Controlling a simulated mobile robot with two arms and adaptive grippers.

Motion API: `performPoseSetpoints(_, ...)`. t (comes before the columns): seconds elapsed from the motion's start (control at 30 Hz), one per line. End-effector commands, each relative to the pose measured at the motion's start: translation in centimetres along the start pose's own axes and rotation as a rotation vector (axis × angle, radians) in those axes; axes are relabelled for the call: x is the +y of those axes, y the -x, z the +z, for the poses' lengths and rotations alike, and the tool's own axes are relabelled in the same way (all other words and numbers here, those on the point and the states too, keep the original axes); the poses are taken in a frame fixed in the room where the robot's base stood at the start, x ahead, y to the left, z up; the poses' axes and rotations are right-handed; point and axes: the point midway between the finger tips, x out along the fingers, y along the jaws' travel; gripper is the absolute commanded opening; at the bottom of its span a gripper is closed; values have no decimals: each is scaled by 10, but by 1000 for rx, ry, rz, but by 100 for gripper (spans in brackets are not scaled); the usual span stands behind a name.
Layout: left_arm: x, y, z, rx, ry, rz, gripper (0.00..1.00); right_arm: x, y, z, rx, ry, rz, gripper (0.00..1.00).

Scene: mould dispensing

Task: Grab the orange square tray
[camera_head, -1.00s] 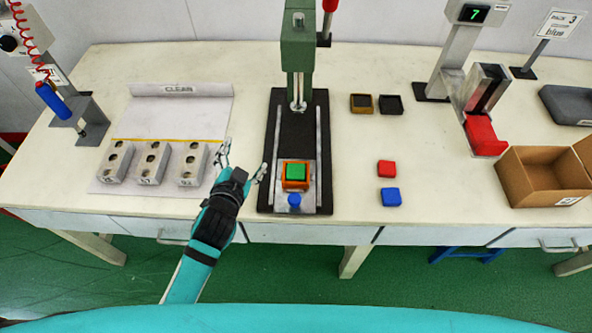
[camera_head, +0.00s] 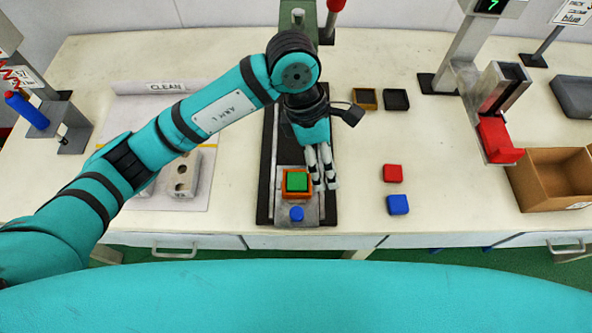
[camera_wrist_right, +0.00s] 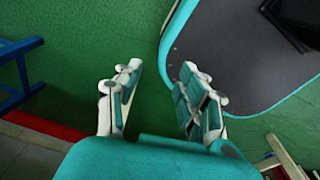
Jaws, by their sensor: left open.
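The orange square tray (camera_head: 297,196) sits on the grey plate of the black press base, with a green block (camera_head: 297,181) in it. My left gripper (camera_head: 324,187) is just right of the tray, pointing down towards the front. It is open with nothing between its fingers; I cannot tell whether a finger touches the tray. A small ochre square tray (camera_head: 365,98) with a dark inside lies at the back, beside a black one (camera_head: 396,99). My right gripper (camera_wrist_right: 160,80) shows only in its wrist view, open and empty above the green floor.
A red block (camera_head: 392,173) and a blue block (camera_head: 397,204) lie to the right. Metal blocks (camera_head: 181,175) are partly hidden by my left arm. A cardboard box (camera_head: 550,182) stands at the right.

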Motion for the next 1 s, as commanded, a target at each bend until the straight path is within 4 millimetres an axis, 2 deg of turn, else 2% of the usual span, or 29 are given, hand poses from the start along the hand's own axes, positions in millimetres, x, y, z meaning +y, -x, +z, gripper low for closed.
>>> performPoseSetpoints(0.03, 12, 7, -17, 100, -6, 57, 81, 1, 0, 0, 0, 0, 1, 40)
performPoseSetpoints(0.1, 23, 15, -34, 198, -3, 108, 81, 2, 0, 0, 0, 1, 2, 40)
performPoseSetpoints(0.2, 30, 20, -47, 269, 2, 143, 81, 4, 2, 0, -1, 2, 4, 40)
performPoseSetpoints(0.27, 32, 16, -50, 281, 4, 146, 81, 5, 4, 1, -1, 2, 6, 40)
performPoseSetpoints(0.7, 42, -69, -74, 279, 5, 142, 81, 10, 30, 4, -10, 5, 11, 40)
performPoseSetpoints(0.83, 46, -86, -78, 277, 4, 143, 81, 10, 34, 4, -9, 5, 11, 40)
performPoseSetpoints(1.0, 47, -96, -81, 277, 2, 144, 81, 9, 37, 3, -9, 5, 11, 40)
